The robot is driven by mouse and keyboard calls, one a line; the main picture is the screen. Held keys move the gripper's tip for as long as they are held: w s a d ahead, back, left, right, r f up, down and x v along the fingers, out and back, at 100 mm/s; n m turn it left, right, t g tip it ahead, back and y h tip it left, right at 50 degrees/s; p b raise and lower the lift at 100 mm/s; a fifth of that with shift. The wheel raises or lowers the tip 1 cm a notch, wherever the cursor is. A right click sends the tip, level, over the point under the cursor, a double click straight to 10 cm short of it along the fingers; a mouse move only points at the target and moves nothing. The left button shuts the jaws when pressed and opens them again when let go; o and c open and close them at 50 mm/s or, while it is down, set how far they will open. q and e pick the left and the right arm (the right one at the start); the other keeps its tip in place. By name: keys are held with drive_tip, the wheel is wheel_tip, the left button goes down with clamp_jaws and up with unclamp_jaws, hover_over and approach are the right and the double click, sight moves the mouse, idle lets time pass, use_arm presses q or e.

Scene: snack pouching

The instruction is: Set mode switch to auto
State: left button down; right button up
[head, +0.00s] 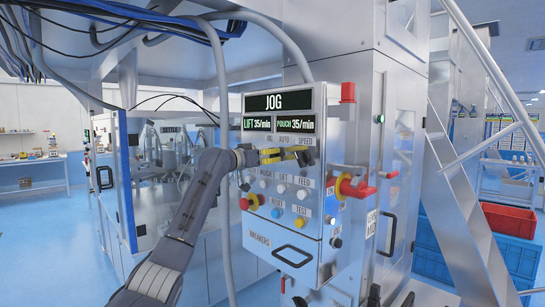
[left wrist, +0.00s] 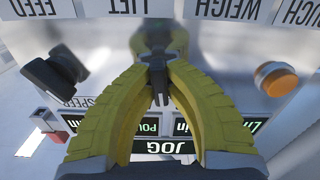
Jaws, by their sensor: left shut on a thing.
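The control panel (head: 290,235) has a screen (head: 283,102) reading JOG, above smaller screens for LIFT and POUCH at 35/min. My left gripper (head: 283,156) reaches in from the left, just under the JOG and AUTO labels. The left wrist view is upside down and shows its yellow fingers (left wrist: 160,72) closed together on the dark mode switch (left wrist: 160,92). In the head view the fingers hide the switch, and its exact angle is unclear. The black speed knob (left wrist: 55,75) is beside it, apart from the fingers. My right gripper is not seen.
An orange button (left wrist: 275,79) is close to the fingers. A metal stair rail (head: 455,200) and red bin (head: 510,220) are at right.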

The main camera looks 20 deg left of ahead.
use_arm(q)
drive_tip(key=m, duration=0.4)
drive_tip(key=shift+m, duration=0.3)
drive_tip(key=m, duration=0.4)
drive_tip(key=shift+m, duration=0.3)
drive_tip(key=c, duration=1.4)
unclamp_jaws()
drive_tip(key=shift+w, duration=0.1)
drive_tip(key=v, duration=1.2)
